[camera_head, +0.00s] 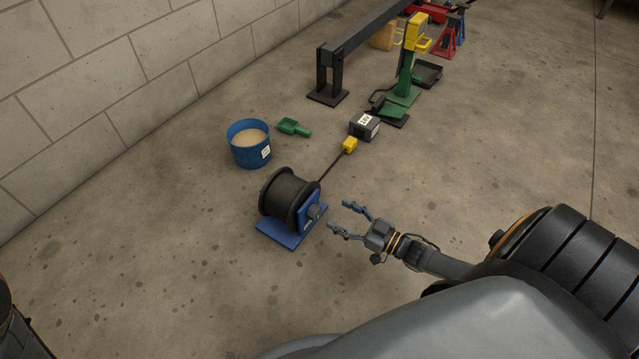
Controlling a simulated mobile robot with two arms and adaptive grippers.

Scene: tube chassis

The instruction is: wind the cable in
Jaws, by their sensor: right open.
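A black cable reel (287,196) sits on a blue stand (280,233) on the floor near the middle of the head view. A dark cable (331,168) runs from the reel up and right to a yellow plug (350,145), which lies against or just in front of a dark box (364,127) with a white label. My right gripper (340,217) is open and empty, just right of the reel's stand, with its fingers pointing left towards it. It appears apart from the stand. My left gripper is not in view.
A blue bucket (236,133) of tan material and a green scoop (294,127) stand behind the reel. A green and yellow post (408,62), a black beam frame (330,80) and red and blue stands (448,38) are further back. A block wall borders the left.

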